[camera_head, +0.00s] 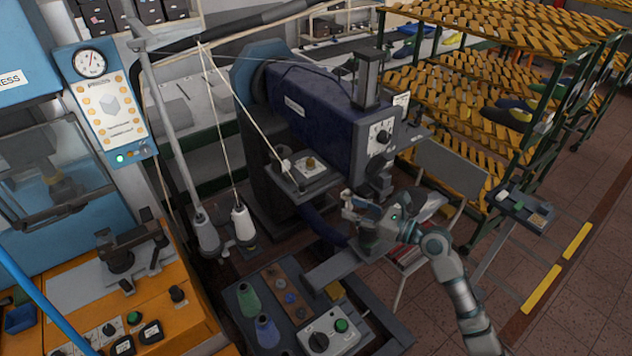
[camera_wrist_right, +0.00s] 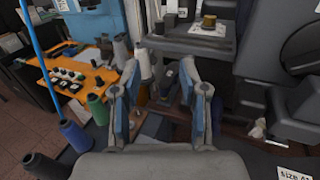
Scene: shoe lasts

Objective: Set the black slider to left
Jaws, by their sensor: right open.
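I cannot pick out the black slider for certain in either view. Dark control knobs (camera_head: 177,294) and black blocks sit on the orange bench top at the lower left of the head view. My right gripper (camera_head: 352,212) is in front of the dark blue sewing machine, beside its small grey plate, with its arm coming from the lower right. In the right wrist view my right gripper (camera_wrist_right: 157,104) has its two blue-padded fingers apart with nothing between them. My left gripper is not in view.
The dark blue machine (camera_head: 315,125) stands close to my right gripper. Below is a grey control box (camera_head: 330,335) beside green and blue thread cones (camera_head: 267,330). Racks with yellow slats (camera_head: 480,85) stand at right, near open floor.

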